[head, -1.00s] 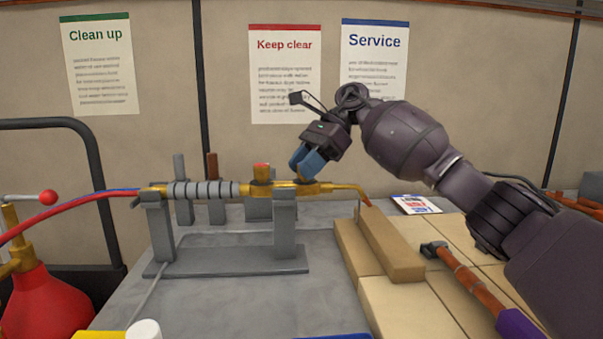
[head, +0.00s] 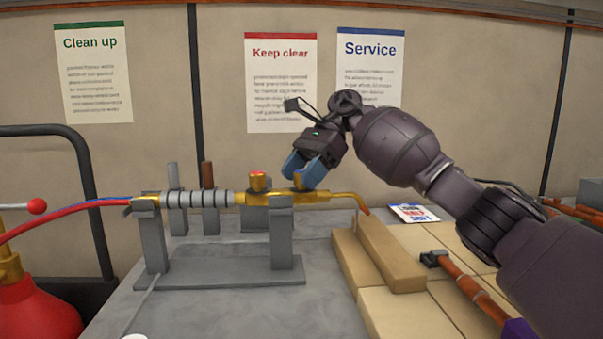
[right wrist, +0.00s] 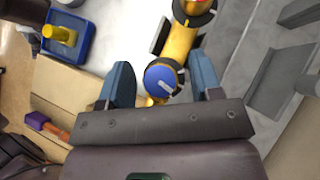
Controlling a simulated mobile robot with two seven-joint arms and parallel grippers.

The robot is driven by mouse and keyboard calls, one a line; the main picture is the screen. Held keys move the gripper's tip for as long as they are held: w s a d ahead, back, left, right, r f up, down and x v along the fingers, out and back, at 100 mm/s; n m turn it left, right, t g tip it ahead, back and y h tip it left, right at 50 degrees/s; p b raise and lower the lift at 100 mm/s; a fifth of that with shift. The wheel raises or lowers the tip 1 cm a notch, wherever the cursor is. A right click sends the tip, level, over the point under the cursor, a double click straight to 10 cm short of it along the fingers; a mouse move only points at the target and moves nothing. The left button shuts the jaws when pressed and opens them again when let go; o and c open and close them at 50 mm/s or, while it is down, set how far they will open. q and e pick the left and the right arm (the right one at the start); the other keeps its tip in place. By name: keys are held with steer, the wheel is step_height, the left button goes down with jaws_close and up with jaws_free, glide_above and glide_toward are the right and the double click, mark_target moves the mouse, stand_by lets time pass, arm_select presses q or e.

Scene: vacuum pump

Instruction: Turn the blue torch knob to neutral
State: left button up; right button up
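The brass torch (head: 330,196) lies level on a grey stand (head: 220,270), its bent tip pointing right. The blue knob (right wrist: 160,80) shows between my fingers in the right wrist view, round with a pale slanted mark on its face. In the head view the fingers hide it. The red knob (head: 258,181) stands on the torch to the left. My right gripper (head: 304,174) is over the torch with its blue fingers either side of the blue knob. In the right wrist view (right wrist: 161,82) the fingers are open, with a gap on each side. My left gripper is not in view.
Tan blocks (head: 390,250) and a hammer (head: 465,280) lie right of the stand. A card (head: 412,213) lies behind them. A red tank (head: 35,305) stands at left, with hoses leading to the torch. A blue tray (right wrist: 68,35) shows in the right wrist view.

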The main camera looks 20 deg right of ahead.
steer(key=shift+w+d+r, duration=0.1)
steer(key=shift+d+r, duration=0.25)
steer(key=shift+r, duration=0.1)
steer(key=v, duration=0.9)
steer(key=shift+d+r, duration=0.25)
